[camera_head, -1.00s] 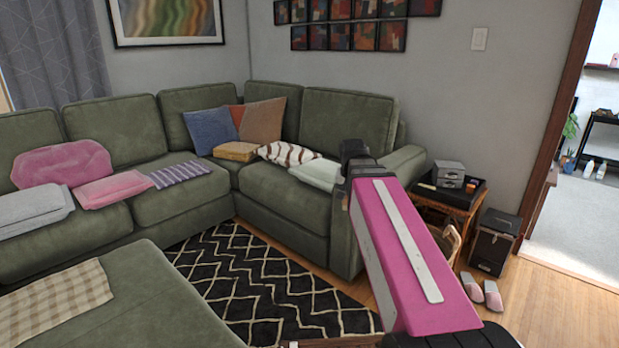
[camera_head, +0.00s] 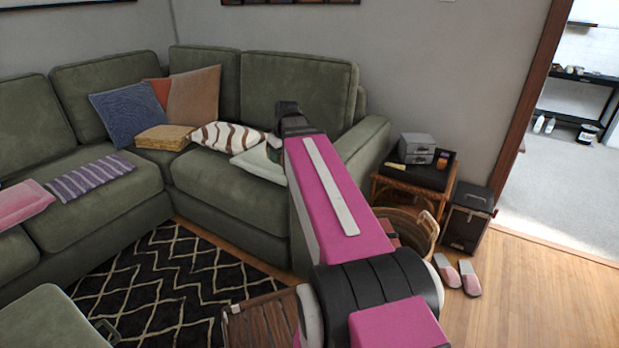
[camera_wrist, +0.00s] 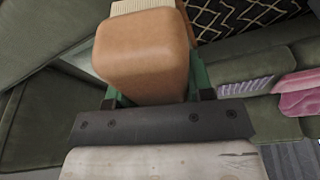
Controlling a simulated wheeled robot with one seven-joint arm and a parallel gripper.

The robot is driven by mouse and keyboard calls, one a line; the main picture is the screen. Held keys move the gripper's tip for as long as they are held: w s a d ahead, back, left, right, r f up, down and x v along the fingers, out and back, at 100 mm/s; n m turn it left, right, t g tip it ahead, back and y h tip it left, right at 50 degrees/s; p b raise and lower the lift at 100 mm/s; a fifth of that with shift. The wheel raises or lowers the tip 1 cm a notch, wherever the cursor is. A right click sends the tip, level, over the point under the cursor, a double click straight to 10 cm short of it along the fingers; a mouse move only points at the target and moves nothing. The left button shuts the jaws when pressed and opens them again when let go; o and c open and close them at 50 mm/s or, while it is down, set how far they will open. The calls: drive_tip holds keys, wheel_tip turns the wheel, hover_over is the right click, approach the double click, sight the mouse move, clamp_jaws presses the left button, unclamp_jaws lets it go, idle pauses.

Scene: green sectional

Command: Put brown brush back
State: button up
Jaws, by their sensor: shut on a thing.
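The brown brush (camera_wrist: 146,58) is in my gripper (camera_wrist: 152,86) in the wrist view. It shows as a smooth tan-brown block with a pale ribbed part at its far end. The green fingers are shut on its two sides. A black tray (camera_head: 424,180) on a small wicker table (camera_head: 384,188) stands right of the sofa. It holds grey boxes (camera_head: 417,146), a yellowish long item (camera_head: 383,171) and a small dark item.
A green sectional sofa (camera_head: 221,193) with cushions and folded cloths lies to the left. A wicker basket (camera_head: 424,232), a black box (camera_head: 468,219) and pink slippers (camera_head: 458,274) are near the table. Wooden floor (camera_head: 545,285) is clear at right. A doorway opens beyond.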

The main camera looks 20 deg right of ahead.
drive_tip(key=w+d+f+n, duration=0.1)
drive_tip(key=d+f, duration=0.1)
drive_tip(key=d, duration=0.2)
drive_tip(key=w+d+f+n, duration=0.1)
drive_tip(key=w+d+f, duration=0.1)
drive_tip(key=d+f, duration=0.1)
drive_tip(key=w+d+f+n, duration=0.1)
drive_tip(key=w+d+f, duration=0.1)
drive_tip(key=d, duration=0.4)
drive_tip(key=shift+w+f+y, duration=0.2)
drive_tip(key=shift+f+y, duration=0.2)
drive_tip(key=shift+f, duration=0.25)
drive_tip(key=shift+d+f, duration=0.15)
drive_tip(key=shift+f, duration=1.9)
drive_tip(key=shift+f, duration=0.1)
drive_tip(key=o, duration=1)
drive_tip(key=shift+c, duration=0.2)
drive_tip(key=v, duration=1.2)
drive_tip(key=shift+w+r, duration=0.25)
